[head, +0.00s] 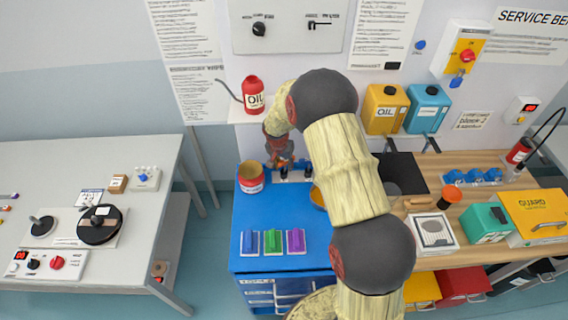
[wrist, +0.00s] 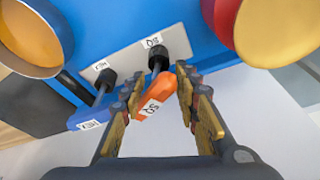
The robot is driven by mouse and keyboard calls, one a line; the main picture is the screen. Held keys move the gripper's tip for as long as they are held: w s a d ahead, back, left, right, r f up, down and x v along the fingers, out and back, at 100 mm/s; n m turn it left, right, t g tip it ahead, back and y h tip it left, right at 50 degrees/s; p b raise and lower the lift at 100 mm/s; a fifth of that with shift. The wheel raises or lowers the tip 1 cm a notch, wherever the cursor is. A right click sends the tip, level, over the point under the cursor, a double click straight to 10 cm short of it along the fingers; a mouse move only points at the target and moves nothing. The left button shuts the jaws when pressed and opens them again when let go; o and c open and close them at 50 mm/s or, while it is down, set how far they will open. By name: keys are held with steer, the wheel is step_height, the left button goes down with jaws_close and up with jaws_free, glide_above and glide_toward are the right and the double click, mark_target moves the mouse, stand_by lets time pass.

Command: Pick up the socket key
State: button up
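One has an orange handle labelled SQ (wrist: 157,93); the other has a blue handle (wrist: 92,115) with a label that seems to read HEX. I cannot tell which one the task calls the socket key. My gripper (wrist: 160,82) has its fingers on either side of the orange handle, with a gap visible at the left finger. It looks open. In the head view my gripper (head: 281,160) is over the back edge of the blue cabinet (head: 285,215), and the keys there are partly hidden.
Blue, green and purple blocks (head: 272,243) lie at the cabinet's front. A red oil bottle (head: 253,95) stands on the shelf above.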

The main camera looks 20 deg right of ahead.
jaws_close()
steer(key=shift+w+r, duration=0.1)
steer(key=shift+r, duration=0.05)
stand_by(0.5)
